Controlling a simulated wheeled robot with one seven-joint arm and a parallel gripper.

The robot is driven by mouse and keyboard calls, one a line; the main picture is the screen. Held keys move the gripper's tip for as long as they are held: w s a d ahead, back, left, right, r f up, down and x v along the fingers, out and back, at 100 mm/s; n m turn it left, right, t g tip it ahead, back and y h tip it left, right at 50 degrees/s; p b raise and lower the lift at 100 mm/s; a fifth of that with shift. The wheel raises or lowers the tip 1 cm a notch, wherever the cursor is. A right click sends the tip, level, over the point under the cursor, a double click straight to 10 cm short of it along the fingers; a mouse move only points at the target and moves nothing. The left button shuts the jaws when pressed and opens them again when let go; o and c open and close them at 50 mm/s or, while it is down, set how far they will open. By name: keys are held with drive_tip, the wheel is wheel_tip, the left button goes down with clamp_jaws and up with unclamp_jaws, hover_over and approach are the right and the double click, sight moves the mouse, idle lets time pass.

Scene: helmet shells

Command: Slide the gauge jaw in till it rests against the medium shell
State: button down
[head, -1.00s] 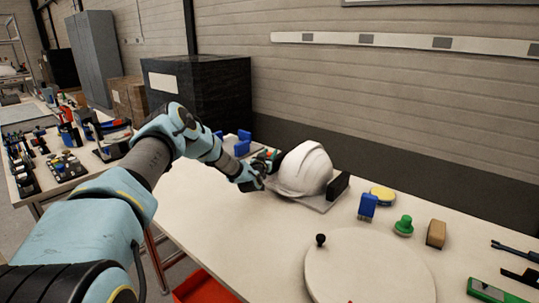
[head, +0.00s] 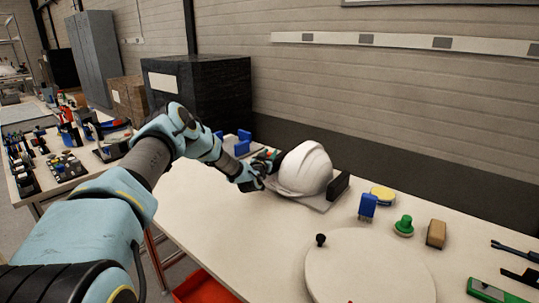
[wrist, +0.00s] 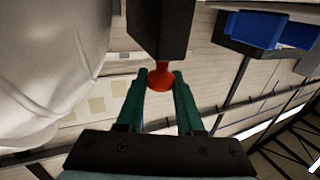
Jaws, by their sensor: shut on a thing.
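The white helmet shell (head: 305,168) sits on the grey gauge base (head: 317,204), with a black upright plate (head: 338,186) at its right side. My gripper (head: 266,166) is at the shell's left side. In the wrist view my green fingers (wrist: 160,80) are shut on a red knob (wrist: 160,74) on the dark gauge jaw (wrist: 160,28). The shell (wrist: 50,70) fills the left of the wrist view. A narrow gap shows between jaw and shell there, but I cannot tell whether they touch lower down. My arm and gripper hide the jaw in the head view.
Right of the gauge are a blue block (head: 367,206), a yellow disc (head: 382,196), a green knob (head: 404,225) and a brown block (head: 436,233). A round white board (head: 370,270) lies in front. Blue bins (head: 240,144) stand behind my wrist. The table's left front is clear.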

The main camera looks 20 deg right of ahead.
drive_tip(key=shift+s+d+b, duration=0.25)
drive_tip(key=shift+s+d, duration=0.1)
drive_tip(key=shift+s, duration=0.3)
drive_tip(key=shift+s+d+b, duration=0.25)
drive_tip(key=shift+s+d, duration=0.1)
drive_tip(key=shift+s, duration=0.25)
drive_tip(key=c, duration=0.6)
unclamp_jaws()
drive_tip(key=shift+o, duration=0.2)
drive_tip(key=shift+a, duration=0.1)
drive_tip(key=b+v, duration=0.3)
drive_tip(key=v, duration=0.7)
drive_tip(key=shift+s+a, duration=0.25)
drive_tip(key=shift+o, duration=0.2)
